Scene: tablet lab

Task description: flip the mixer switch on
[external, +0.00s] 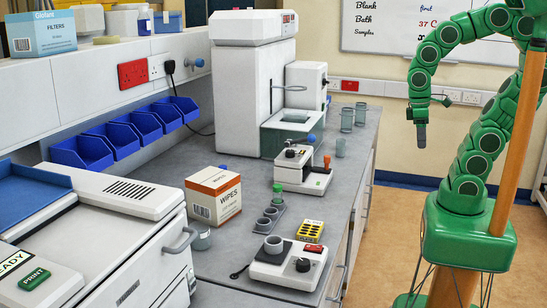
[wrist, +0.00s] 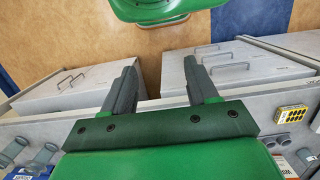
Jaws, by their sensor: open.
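A low white unit (external: 288,266), which looks like the mixer, sits near the bench's front edge in the external view. It has a grey cup (external: 273,244) on top, a black knob (external: 303,265) and a small dark red switch (external: 313,248). I cannot tell the switch's position. My gripper (external: 421,135) hangs pointing down at the right, beyond the bench edge and well apart from the unit. In the wrist view my gripper (wrist: 161,65) is open, with nothing between its fingers. The switch cannot be made out there.
A yellow block with holes (external: 310,231) stands just behind the unit; it also shows in the wrist view (wrist: 291,114). A wipes box (external: 213,196), a cup rack (external: 269,217) and another white device (external: 303,170) are nearby. Open floor (external: 390,220) lies right of the bench.

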